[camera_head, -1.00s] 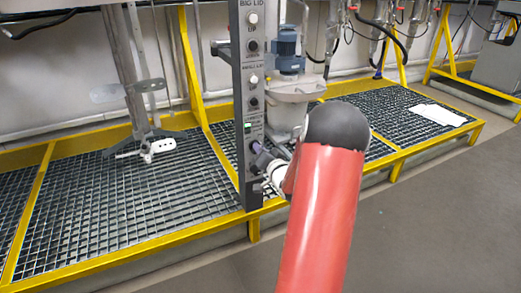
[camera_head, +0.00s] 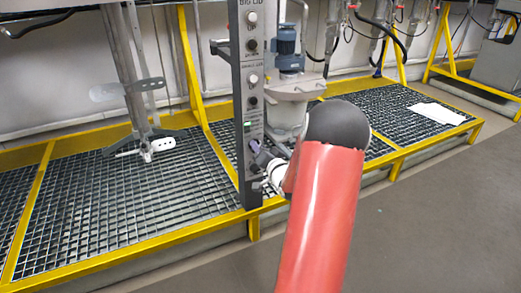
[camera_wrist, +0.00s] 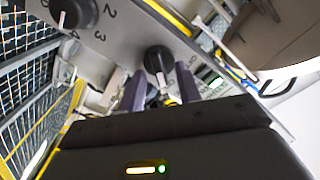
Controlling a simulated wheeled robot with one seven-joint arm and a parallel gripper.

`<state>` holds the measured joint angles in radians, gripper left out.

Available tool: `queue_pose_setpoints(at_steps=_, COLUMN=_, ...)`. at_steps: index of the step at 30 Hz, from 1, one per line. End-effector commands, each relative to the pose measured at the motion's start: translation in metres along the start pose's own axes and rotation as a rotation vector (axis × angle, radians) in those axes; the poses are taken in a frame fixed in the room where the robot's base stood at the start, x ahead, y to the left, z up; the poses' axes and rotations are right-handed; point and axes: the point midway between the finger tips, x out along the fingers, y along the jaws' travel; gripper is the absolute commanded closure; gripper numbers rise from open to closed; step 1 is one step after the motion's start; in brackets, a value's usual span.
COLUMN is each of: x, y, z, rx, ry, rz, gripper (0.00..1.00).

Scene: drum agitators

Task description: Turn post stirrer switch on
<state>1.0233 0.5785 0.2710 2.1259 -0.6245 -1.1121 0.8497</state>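The grey post (camera_head: 252,100) stands upright with a column of buttons and labels on its face. In the wrist view a black rotary switch (camera_wrist: 158,58) with a white pointer is on the panel, just beyond and between my fingertips. Small lettering beside it is too tilted to read surely. My gripper (camera_wrist: 160,85) has two purple fingers, spread apart with a gap between them; contact with the switch cannot be told. In the head view my gripper (camera_head: 255,147) is at the lower part of the post and covers the switch there.
Another black knob (camera_wrist: 73,12) with numbers around it is at upper left in the wrist view. A blue motor (camera_head: 287,45) on a grey vessel (camera_head: 290,105) stands behind the post. Yellow-edged grating (camera_head: 100,215) spreads left; a white sheet (camera_head: 437,113) lies right.

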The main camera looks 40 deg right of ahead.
Motion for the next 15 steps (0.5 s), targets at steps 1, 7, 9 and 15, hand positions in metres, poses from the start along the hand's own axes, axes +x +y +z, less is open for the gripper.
queue_pose_setpoints(at_steps=1, x=0.000, y=0.000, z=0.000, rx=-0.001, ry=0.000, rz=0.000, gripper=0.66)
queue_pose_setpoints(at_steps=7, x=-0.015, y=0.001, z=-0.001, rx=-0.001, ry=0.001, rz=0.002, gripper=0.66)
queue_pose_setpoints(at_steps=9, x=-0.027, y=0.001, z=-0.001, rx=-0.001, ry=0.001, rz=0.003, gripper=0.66)
queue_pose_setpoints(at_steps=15, x=-0.061, y=0.001, z=0.000, rx=-0.001, ry=0.000, rz=0.003, gripper=0.66)
